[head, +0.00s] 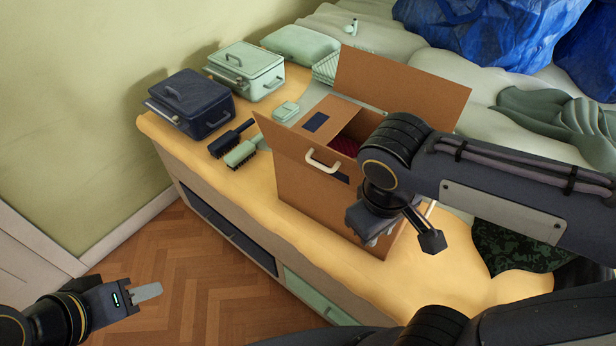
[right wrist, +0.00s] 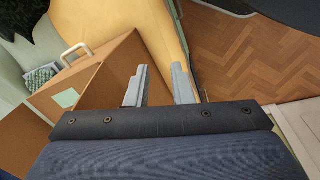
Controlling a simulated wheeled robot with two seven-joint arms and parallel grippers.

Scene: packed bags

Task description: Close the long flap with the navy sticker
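An open cardboard box (head: 312,195) stands on the wooden bench top. A navy sticker (head: 316,122) is on a flap that lies folded inward at the box's far left end. A long flap (head: 400,85) stands raised at the back, and another flap (head: 283,143) is raised along the front left. A dark red thing (head: 345,146) shows inside. My right gripper (head: 372,228) is beside the box's near right corner; its fingers are apart and empty in the right wrist view (right wrist: 160,75). My left gripper (head: 147,291) is low over the floor, away from the box, its opening unclear.
A navy case (head: 190,105), a mint case (head: 246,70) and brushes (head: 240,152) lie left of the box. A bed with blue bags (head: 490,30) is behind. A white handle (head: 322,160) is on the box front. A pale green sticker (right wrist: 67,98) shows in the right wrist view.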

